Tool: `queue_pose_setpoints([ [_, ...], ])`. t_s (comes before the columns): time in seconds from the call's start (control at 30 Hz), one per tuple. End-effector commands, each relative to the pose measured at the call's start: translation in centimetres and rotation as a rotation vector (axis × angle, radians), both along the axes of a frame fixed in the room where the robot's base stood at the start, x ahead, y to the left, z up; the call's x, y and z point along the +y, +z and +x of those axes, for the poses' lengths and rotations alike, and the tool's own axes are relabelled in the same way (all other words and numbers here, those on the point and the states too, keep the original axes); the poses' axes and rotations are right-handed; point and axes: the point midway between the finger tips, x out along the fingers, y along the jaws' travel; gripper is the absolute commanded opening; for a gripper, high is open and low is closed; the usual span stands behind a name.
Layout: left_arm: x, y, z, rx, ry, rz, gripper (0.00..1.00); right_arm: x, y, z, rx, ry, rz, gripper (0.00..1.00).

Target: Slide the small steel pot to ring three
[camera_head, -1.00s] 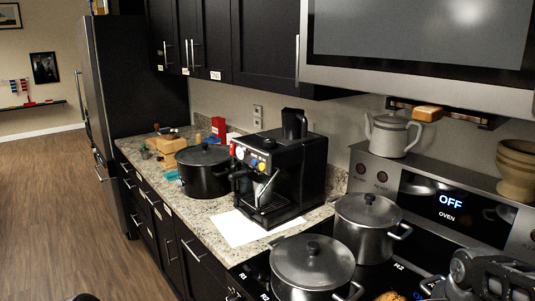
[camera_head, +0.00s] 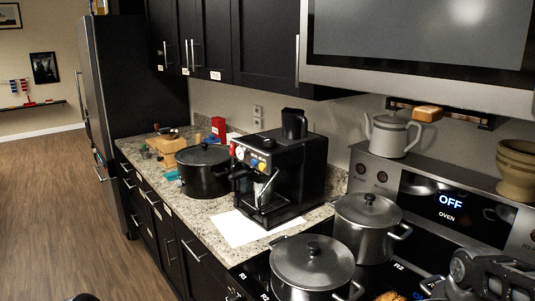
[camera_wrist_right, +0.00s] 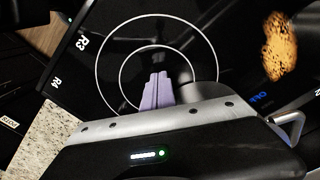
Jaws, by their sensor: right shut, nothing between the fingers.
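Two lidded steel pots stand on the black cooktop in the head view. The smaller-looking steel pot (camera_head: 365,228) is at the back, near the R2 mark. The wider steel pot (camera_head: 312,265) is in front of it, beside the R1 mark. My right gripper (camera_wrist_right: 157,92) is shut and empty, its lavender fingers over a bare double ring (camera_wrist_right: 104,70) near the R3 and R4 marks. A metal loop handle (camera_wrist_right: 293,122) shows beside the gripper; its pot is hidden. In the head view my right arm shows at lower right, fingers unseen.
A brown speckled food item (camera_wrist_right: 280,45) lies on the cooktop right of the bare ring. A kettle (camera_head: 391,135) and a tan bowl (camera_head: 517,172) stand on the oven's back panel. A coffee machine (camera_head: 290,165) and black pot (camera_head: 203,172) occupy the left counter.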

Motion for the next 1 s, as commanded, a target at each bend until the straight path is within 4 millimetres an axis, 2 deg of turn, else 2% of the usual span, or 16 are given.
queue_pose_setpoints([
  [0.27,-0.2,0.4,0.4,-0.013,-0.003,-0.009,0.36,0.0,0.0,0.0,0.0,0.0,0.0,0.0],
  [1.0,-0.1,1.3,0.3,-0.008,-0.002,-0.006,0.36,-3.2,0.1,2.2,-0.001,-0.001,-0.001,0.0],
])
